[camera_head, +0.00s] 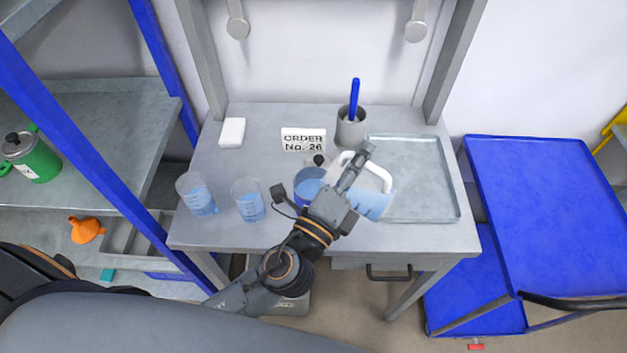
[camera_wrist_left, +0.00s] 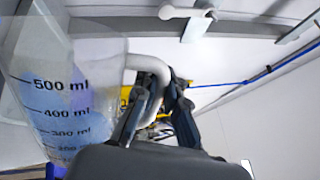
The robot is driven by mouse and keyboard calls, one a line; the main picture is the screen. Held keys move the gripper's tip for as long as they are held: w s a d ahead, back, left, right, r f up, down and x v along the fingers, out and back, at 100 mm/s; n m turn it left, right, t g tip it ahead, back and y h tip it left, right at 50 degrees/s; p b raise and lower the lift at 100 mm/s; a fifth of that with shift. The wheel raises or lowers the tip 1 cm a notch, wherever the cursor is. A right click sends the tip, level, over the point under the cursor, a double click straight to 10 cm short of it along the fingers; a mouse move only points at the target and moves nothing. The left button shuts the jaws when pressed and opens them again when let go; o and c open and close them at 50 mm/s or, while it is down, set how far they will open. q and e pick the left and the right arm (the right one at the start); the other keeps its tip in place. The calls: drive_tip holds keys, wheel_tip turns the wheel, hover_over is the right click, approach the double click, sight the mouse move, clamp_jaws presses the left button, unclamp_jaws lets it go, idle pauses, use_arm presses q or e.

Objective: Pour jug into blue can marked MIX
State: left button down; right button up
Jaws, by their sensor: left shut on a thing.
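My left gripper (camera_head: 357,165) is shut on the white handle of a clear jug (camera_head: 373,202) holding blue liquid. The jug is to the right of the blue can and partly hidden by my gripper. The wrist view shows the jug's scale up to 500 ml (camera_wrist_left: 60,105) and its handle (camera_wrist_left: 150,66) between the fingers (camera_wrist_left: 156,98). The jug's exact tilt is hard to tell. The blue can (camera_head: 307,186) stands open on the table, partly behind my left arm; I cannot read a MIX mark on it. My right gripper is not in view.
Two clear beakers (camera_head: 196,196) (camera_head: 248,202) with blue liquid stand left of the can. A black-knobbed item (camera_head: 318,160) is behind it. An order sign (camera_head: 303,140), a grey cup (camera_head: 351,130) with a blue-handled tool, and an empty tray (camera_head: 425,205) are on the table.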

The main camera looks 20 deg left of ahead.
use_arm(q)
drive_tip(key=shift+w+a, duration=0.2)
drive_tip(key=shift+a, duration=0.1)
drive_tip(key=shift+s+a+r+n, duration=0.15)
drive_tip(key=shift+s+r+n, duration=0.05)
drive_tip(key=shift+n, duration=0.1)
drive_tip(key=shift+a, duration=0.1)
